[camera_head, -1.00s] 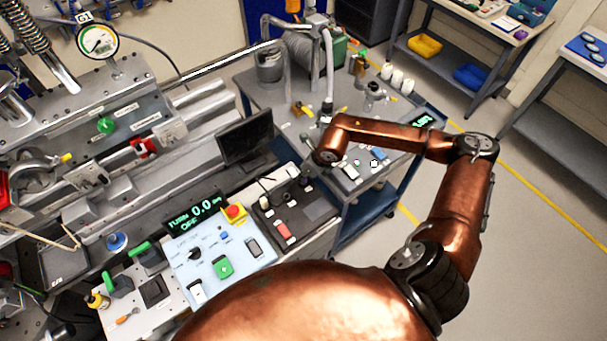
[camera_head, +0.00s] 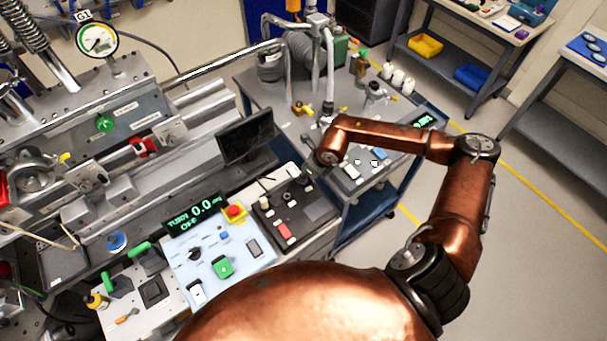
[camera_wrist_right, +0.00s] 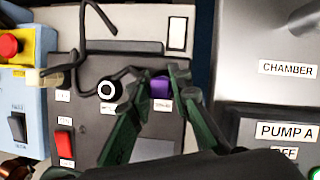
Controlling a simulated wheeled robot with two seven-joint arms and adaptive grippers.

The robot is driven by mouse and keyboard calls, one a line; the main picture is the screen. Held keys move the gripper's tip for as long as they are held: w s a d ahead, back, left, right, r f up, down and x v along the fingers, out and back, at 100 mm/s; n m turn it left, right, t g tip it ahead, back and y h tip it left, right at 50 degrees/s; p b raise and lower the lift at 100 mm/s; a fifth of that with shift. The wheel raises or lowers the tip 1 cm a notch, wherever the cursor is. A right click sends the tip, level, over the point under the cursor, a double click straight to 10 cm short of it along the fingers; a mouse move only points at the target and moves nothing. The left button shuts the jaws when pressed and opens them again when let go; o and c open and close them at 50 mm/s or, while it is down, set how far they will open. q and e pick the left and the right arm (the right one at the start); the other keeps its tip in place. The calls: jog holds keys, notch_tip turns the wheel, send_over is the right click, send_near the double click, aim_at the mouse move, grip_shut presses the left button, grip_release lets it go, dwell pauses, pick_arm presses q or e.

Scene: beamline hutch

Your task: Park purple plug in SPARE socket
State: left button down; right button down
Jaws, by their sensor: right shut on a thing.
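The purple plug (camera_wrist_right: 160,88) shows in the right wrist view, upright over the dark control panel (camera_wrist_right: 84,112). My right gripper (camera_wrist_right: 150,92), with green fingers, is shut on it, one finger on each side. A small label (camera_wrist_right: 163,105) lies just below the plug, too small to read surely. A black cable loops around there. The plug's lower end is hidden, so I cannot tell if it is seated. In the head view the plug cannot be made out. My left gripper is not in view.
A red rocker switch (camera_wrist_right: 64,143) is at the panel's left. The blue-grey box with a red stop button (camera_head: 233,211) stands beside it. A monitor (camera_head: 246,136) rises behind.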

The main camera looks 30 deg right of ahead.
jog(key=shift+f, duration=0.25)
jog(key=c, duration=1.7)
grip_release()
jog(key=shift+r, duration=0.1)
jog(key=v, duration=1.2)
